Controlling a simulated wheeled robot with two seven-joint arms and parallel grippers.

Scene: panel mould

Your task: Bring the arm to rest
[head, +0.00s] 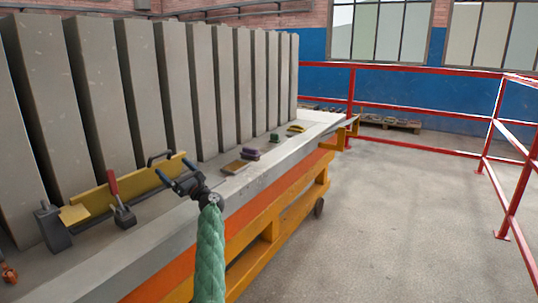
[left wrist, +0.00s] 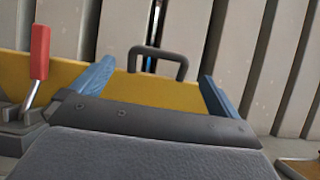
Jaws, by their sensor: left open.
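My left arm, in a green sleeve, reaches in from the bottom of the head view. My left gripper (head: 172,167) is over the near side of the bench, open, its two blue fingers apart. In the left wrist view the fingers (left wrist: 156,75) stand either side of a dark handle (left wrist: 160,52) on a yellow board (left wrist: 155,92), with nothing visibly gripped. In the head view the handle (head: 159,157) lies just beyond the fingertips. Whether the fingers touch the board cannot be told. My right gripper is not in view.
A red-handled clamp (head: 121,208) stands left of my gripper. Grey upright panels (head: 105,95) line the bench behind the yellow board. Small blocks, one purple (head: 250,154), lie farther along the bench (head: 280,165). Open floor (head: 400,210) lies right, bounded by red railings (head: 430,108).

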